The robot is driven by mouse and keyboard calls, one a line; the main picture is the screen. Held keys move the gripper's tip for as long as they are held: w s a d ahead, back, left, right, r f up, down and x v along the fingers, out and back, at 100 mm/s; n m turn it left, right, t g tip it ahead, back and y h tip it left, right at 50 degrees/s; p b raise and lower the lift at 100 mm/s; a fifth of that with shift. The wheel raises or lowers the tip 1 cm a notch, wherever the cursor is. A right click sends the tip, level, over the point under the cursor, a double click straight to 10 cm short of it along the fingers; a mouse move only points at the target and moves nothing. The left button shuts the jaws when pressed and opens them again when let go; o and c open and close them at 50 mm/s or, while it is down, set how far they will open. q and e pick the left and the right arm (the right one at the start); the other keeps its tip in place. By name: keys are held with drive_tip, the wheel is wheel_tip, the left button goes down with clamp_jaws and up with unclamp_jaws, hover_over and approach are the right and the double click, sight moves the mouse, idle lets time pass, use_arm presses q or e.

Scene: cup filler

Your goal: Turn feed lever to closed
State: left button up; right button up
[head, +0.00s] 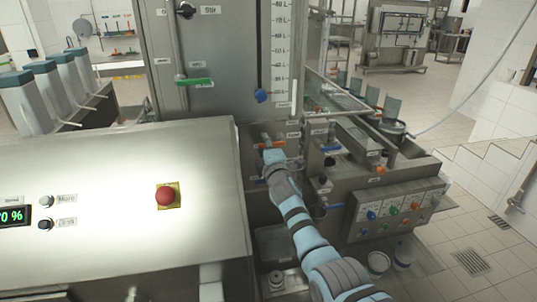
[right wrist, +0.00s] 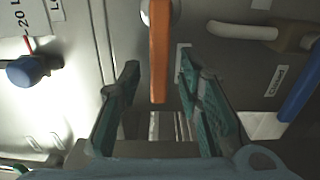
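An orange lever (right wrist: 159,50) hangs straight down in the right wrist view, between the two finger tips of my right gripper (right wrist: 157,72). The fingers have dark green pads and stand apart, with gaps on both sides of the lever. In the head view, my right gripper (head: 272,156) is at the machine's front, just below the orange lever (head: 266,141). A label reading "Closed" (right wrist: 278,80) is to the right of the lever in the right wrist view. I cannot read a label naming the feed lever. My left gripper is not in view.
A blue handle (right wrist: 299,92) is right of my right gripper, and a blue knob (right wrist: 28,70) left. A green handle (head: 194,81) is higher on the tank.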

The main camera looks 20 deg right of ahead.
drive_tip(key=s, duration=1.1)
drive_tip(key=shift+s+a, duration=0.3)
drive_tip(key=shift+a, duration=0.15)
